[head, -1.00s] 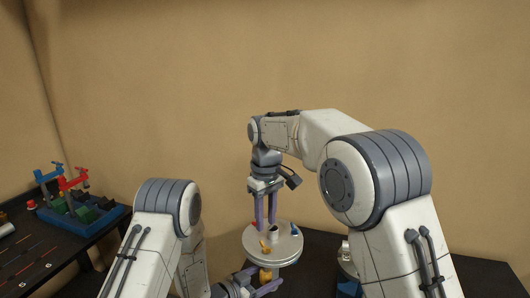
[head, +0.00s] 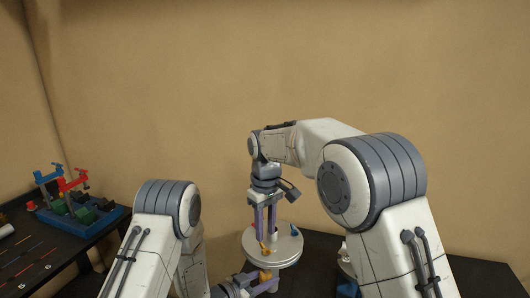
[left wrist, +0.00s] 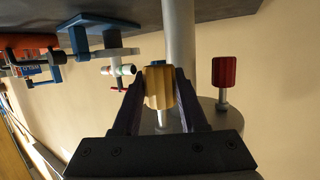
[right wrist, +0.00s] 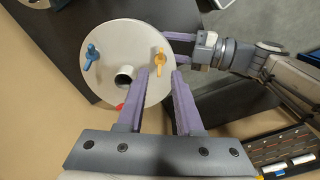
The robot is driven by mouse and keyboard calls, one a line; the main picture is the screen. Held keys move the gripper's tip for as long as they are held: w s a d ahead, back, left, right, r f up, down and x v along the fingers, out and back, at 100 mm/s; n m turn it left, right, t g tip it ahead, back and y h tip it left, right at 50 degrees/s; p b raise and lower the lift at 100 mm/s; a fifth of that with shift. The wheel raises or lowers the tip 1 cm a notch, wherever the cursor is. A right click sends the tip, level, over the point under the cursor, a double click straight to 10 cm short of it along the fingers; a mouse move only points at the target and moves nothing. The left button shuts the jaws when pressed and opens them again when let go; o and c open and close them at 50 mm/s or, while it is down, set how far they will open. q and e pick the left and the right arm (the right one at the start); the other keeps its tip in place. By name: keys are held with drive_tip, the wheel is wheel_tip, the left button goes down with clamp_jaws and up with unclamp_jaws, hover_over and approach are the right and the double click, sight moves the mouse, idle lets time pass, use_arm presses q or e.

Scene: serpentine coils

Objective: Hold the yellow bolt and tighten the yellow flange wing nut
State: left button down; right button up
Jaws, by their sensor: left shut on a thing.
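The yellow bolt's ribbed head (left wrist: 160,87) sits between the fingers of my left gripper (left wrist: 160,78), which is shut on it. In the head view, my left gripper (head: 266,279) holds the yellow bolt (head: 264,274) just below the round flange (head: 283,252). The yellow wing nut (right wrist: 159,59) is on the flange face near its rim; it also shows in the head view (head: 264,247). My right gripper (right wrist: 160,72) is open, its fingers pointing down at the flange. In its wrist view, the yellow wing nut appears just beyond the gap between the fingertips. Contact cannot be told.
A blue wing nut (right wrist: 90,56) and the central pipe opening (right wrist: 125,75) are on the flange. A red part (right wrist: 120,107) shows partly behind a right finger. A red bolt (left wrist: 225,82) stands beside the yellow one. A blue fixture (head: 75,215) stands on the left table.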

sight(266, 249)
drive_tip(key=shift+f, duration=2.1)
clamp_jaws()
